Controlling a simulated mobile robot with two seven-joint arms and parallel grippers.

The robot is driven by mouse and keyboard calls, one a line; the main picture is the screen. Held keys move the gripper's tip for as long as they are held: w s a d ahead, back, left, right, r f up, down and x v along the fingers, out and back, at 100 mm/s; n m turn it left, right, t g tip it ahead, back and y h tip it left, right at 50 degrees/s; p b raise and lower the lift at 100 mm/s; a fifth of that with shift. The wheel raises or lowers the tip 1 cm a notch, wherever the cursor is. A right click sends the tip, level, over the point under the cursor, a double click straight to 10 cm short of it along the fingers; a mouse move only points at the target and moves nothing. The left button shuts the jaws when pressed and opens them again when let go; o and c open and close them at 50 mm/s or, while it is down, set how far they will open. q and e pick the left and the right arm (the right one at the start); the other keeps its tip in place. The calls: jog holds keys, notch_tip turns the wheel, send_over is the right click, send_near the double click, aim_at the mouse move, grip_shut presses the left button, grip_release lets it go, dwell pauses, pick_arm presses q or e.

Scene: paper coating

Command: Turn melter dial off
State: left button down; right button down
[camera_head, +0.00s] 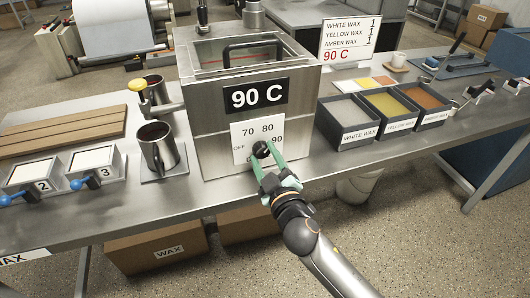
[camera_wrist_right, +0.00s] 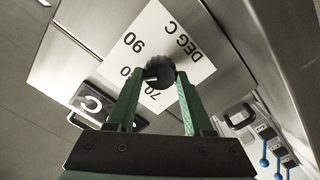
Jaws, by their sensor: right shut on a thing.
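The melter (camera_head: 235,110) is a steel box with a lid handle on top and a black "90 C" display (camera_head: 255,96) on its front. Below the display is a white dial plate (camera_head: 247,133) marked OFF, 70, 80 and 90. The black dial (camera_head: 261,149) sits on this plate. My right gripper (camera_head: 264,150) has its green fingers shut on the dial from either side. In the right wrist view the dial (camera_wrist_right: 160,71) is between the fingertips; which mark it points to is unclear. My left gripper is not in view.
Metal mugs (camera_head: 158,147) stand left of the melter. Wax bins labelled white (camera_head: 347,121), yellow and amber stand to its right. Numbered trays (camera_head: 94,165) with blue handles are at the left. A wax sign (camera_head: 349,40) stands behind the bins.

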jog(key=shift+r+n+p, duration=0.2)
jog(key=shift+n+p, duration=0.15)
jog(key=shift+n, duration=0.65)
jog(key=n+p, duration=0.1)
jog(key=n, duration=0.2)
jog(key=shift+n, duration=0.3)
jog(key=n+p, duration=0.1)
jog(key=n, duration=0.2)
jog(key=shift+n, duration=0.4)
jog(key=n+p, duration=0.1)
jog(key=n, duration=0.2)
jog(key=shift+f+n, duration=0.1)
jog(key=shift+n, duration=0.2)
jog(key=n+p, duration=0.2)
jog(key=n, duration=0.4)
jog(key=shift+p, duration=0.4)
jog(key=n+p, duration=0.1)
jog(key=n, duration=0.4)
jog(key=shift+p, duration=0.4)
jog(key=shift+f+n+p, duration=0.1)
jog(key=shift+n+p, duration=0.2)
jog(key=shift+n, duration=0.6)
